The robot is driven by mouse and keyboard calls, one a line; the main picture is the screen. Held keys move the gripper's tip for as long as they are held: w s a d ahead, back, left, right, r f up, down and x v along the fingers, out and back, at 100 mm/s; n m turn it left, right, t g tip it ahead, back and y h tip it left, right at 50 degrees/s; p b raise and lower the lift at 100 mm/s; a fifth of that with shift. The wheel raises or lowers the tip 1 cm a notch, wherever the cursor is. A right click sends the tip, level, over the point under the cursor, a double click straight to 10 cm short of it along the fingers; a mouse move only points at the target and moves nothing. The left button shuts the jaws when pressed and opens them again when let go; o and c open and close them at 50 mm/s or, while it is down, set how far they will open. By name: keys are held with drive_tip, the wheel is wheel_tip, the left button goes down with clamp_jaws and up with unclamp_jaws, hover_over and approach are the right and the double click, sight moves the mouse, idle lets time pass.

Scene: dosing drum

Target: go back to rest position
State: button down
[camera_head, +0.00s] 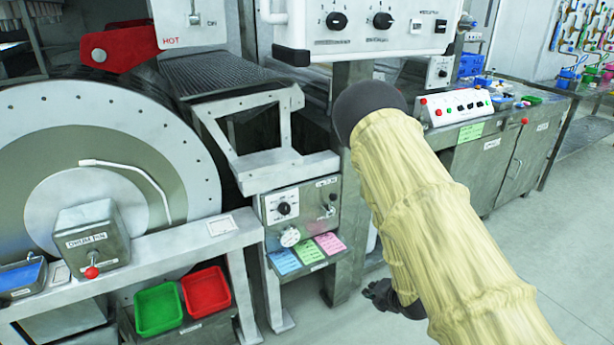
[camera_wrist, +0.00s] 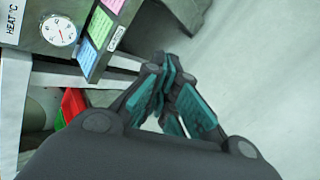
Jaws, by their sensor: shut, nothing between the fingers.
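My gripper (camera_wrist: 168,75) shows in the wrist view with its teal-padded fingers brought together at the tips and nothing between them. In the head view my gripper (camera_head: 378,292) is a small dark shape low in the middle, partly hidden behind my cream-sleeved arm. It hangs over the grey floor, to the right of the control box (camera_head: 301,207) with its dials, and touches nothing that I can see.
The large round drum (camera_head: 110,165) stands at the left behind a metal frame. Green (camera_head: 158,308) and red (camera_head: 205,292) bins sit low in front. Coloured notes (camera_head: 308,251) lie on a small ledge. A counter (camera_head: 500,140) stands behind my arm. Floor (camera_head: 570,260) at right is clear.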

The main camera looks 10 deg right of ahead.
drive_tip(key=s+a+f+m+g+p, duration=0.1)
drive_tip(key=s+a+m+g+p, duration=0.1)
drive_tip(key=s+m, duration=0.6)
drive_tip(key=s+a+f+m+g+h+p, duration=0.1)
drive_tip(key=s+m+g+p, duration=0.3)
drive_tip(key=s+m, duration=0.5)
drive_tip(key=s+a+f+m+g+h+p, duration=0.1)
drive_tip(key=s+a+m+g+p, duration=0.2)
drive_tip(key=s, duration=1.9)
drive_tip(key=a+m, duration=0.1)
drive_tip(key=m, duration=0.4)
drive_tip(key=shift+s+f+m, duration=0.2)
drive_tip(key=shift+s+m, duration=0.2)
drive_tip(key=shift+w+a, duration=0.1)
drive_tip(key=shift+a, duration=0.05)
